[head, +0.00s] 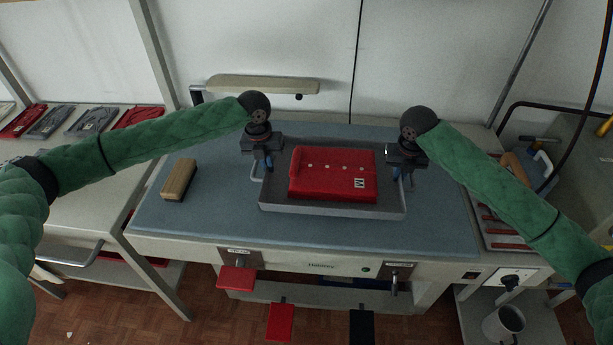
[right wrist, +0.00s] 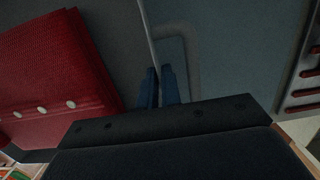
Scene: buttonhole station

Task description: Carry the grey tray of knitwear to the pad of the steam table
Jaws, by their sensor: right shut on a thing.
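The grey tray (head: 330,208) rests on the blue-grey pad (head: 215,225) of the steam table. Folded red knitwear (head: 325,186) with pale buttons and a white label lies in it; the red knit also shows at left in the right wrist view (right wrist: 50,75). My right gripper (head: 402,172) is at the tray's right side. In the right wrist view its blue fingers (right wrist: 160,88) are shut on the tray's wall. My left gripper (head: 264,162) is down at the tray's left side, by a wire handle. Whether its fingers grip is too small to tell.
A wooden block (head: 179,180) lies on the pad left of the tray. A padded arm board (head: 262,84) stands at the back. A side table (head: 75,170) at left holds several folded garments. A rack with red strips (head: 500,228) is at right. The pad's front strip is clear.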

